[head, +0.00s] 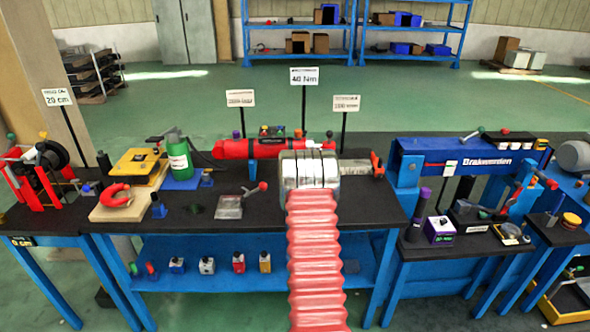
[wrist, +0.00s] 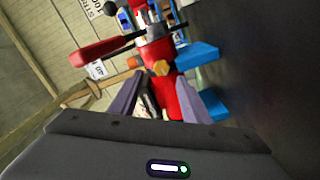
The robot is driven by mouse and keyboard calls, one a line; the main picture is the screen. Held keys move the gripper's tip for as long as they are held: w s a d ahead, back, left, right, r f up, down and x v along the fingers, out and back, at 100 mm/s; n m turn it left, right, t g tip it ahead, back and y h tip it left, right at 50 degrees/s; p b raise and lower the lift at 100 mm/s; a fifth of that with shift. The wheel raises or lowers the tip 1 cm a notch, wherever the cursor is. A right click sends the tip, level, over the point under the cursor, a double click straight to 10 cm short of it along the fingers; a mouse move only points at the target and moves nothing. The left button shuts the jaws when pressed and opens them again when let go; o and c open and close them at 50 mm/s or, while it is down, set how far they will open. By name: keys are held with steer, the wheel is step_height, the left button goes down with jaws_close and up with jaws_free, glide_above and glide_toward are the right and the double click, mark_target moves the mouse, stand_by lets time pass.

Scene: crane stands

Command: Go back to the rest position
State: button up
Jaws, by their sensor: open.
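My gripper (wrist: 162,80) shows in the wrist view with its two grey-purple fingers apart. A red body (wrist: 186,99) shows beyond and between the fingers; I cannot tell whether they touch it. In the head view my arm, with a red ribbed sleeve and a silver end, reaches up over the middle of the bench. It hides part of the bench, and the gripper's fingers do not show there.
A blue press frame (head: 455,150) stands right. Sign posts rise behind. Green floor lies beyond.

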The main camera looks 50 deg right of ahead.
steer(key=shift+w, duration=0.1)
steer(key=w+a+r+y, duration=0.25)
steer(key=a+r, duration=0.35)
steer(key=a, duration=0.3)
steer(key=w+a+r+y, duration=0.2)
steer(key=w+a+r, duration=0.25)
steer(key=a, duration=0.35)
steer(key=s+a+r+y, duration=0.1)
steer(key=s+a+r, duration=0.15)
steer(key=a, duration=0.45)
steer(key=s+a+r+m+y, duration=0.1)
steer(key=a+r+y, duration=0.15)
steer(key=a, duration=0.35)
steer(key=s+a+r+y, duration=0.1)
steer(key=a+r, duration=0.2)
steer(key=a, duration=0.4)
steer(key=s+a+r+g+y, duration=0.1)
steer(key=s+a+g+y, duration=0.2)
steer(key=s+a, duration=1.25)
steer(key=s+a+f+g, duration=0.1)
steer(key=s+a, duration=0.4)
steer(key=s, duration=0.3)
steer(key=s+a+f+m+g+y, duration=0.1)
steer(key=s+a+f+g, duration=0.1)
steer(key=s+a, duration=0.4)
steer(key=shift+s+f+y, duration=0.15)
steer(key=shift+s+y, duration=0.15)
steer(key=shift+s, duration=0.85)
